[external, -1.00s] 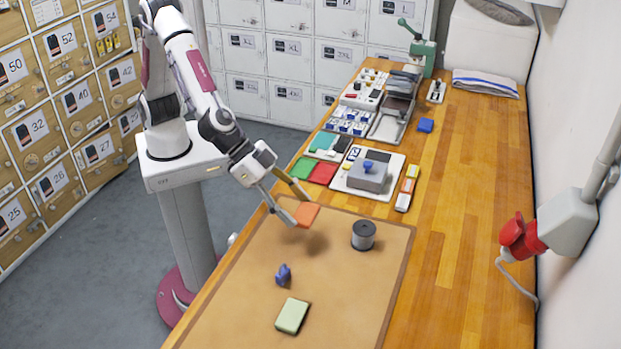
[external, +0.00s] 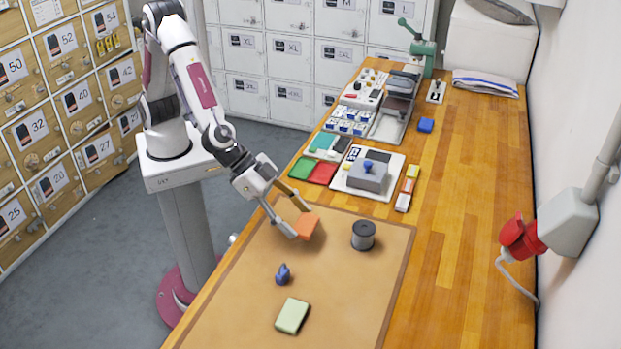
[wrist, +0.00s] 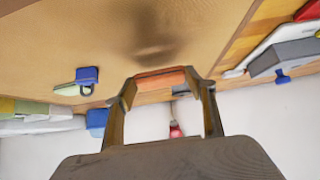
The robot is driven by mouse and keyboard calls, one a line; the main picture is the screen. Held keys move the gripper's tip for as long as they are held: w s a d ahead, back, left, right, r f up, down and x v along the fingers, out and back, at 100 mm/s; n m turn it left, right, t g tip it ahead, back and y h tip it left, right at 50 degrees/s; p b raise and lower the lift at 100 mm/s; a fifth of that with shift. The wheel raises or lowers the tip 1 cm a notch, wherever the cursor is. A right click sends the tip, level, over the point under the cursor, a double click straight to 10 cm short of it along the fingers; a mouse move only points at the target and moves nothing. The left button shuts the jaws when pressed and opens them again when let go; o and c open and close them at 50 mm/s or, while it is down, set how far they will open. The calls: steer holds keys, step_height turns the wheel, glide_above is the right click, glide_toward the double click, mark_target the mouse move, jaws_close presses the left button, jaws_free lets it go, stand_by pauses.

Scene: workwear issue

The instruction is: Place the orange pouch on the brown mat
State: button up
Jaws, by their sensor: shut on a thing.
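The orange pouch (external: 307,225) is held between the fingers of my gripper (external: 302,222), tilted, over the far left part of the brown mat (external: 345,290). In the wrist view the orange pouch (wrist: 160,78) sits between both fingertips of my gripper (wrist: 162,84). A dark shadow lies on the mat (wrist: 110,25) in the wrist view, with a gap between it and the pouch, so the pouch appears to be above the surface. The pouch's underside is hidden.
On the mat are a grey spool (external: 363,236) to the right of the pouch, a small blue object (external: 283,274) and a pale green block (external: 292,316). Red (external: 322,173) and green (external: 305,167) pieces lie beyond the mat. The mat's middle has free room.

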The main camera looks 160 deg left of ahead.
mark_target(294, 228)
steer(key=shift+f, duration=1.95)
steer(key=shift+f, duration=0.1)
steer(key=o, duration=1.1)
steer(key=shift+v, duration=1.1)
steer(key=v, duration=1)
